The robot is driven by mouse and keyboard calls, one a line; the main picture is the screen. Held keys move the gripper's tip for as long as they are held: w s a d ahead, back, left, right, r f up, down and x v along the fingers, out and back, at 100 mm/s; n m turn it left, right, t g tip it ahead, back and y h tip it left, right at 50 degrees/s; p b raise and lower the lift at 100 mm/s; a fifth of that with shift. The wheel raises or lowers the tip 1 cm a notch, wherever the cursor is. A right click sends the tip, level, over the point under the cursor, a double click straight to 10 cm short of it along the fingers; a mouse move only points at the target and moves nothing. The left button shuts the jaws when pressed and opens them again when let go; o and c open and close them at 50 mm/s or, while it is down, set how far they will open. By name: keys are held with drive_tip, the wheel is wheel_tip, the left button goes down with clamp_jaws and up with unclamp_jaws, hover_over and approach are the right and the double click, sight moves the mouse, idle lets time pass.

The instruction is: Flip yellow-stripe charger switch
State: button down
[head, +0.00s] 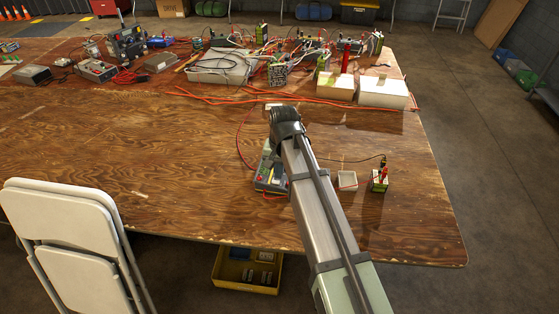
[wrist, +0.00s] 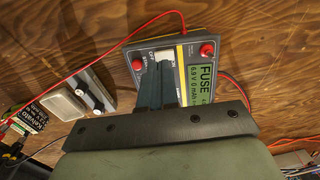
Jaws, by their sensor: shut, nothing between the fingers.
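The charger (head: 268,179) is a grey box on the table, partly hidden behind my arm in the head view. In the wrist view the charger (wrist: 205,50) shows red knobs, a thin yellow stripe and a display reading "FUSE". A pale switch (wrist: 165,56) sits between OFF and ON labels. My gripper (wrist: 160,75) is shut and empty, its fingertips at or just over the switch's near end. I cannot tell whether they touch it. The fingers hide part of the switch and panel, so its position is unclear. My gripper's fingers are hidden in the head view.
Red leads run from the charger across the wood. Cluttered electronics and white boxes (head: 383,93) fill the table's far side. The left middle is clear.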

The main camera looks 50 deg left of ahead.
sight(276, 182)
drive_tip(key=shift+f, duration=1.2)
drive_tip(key=shift+f, duration=0.1)
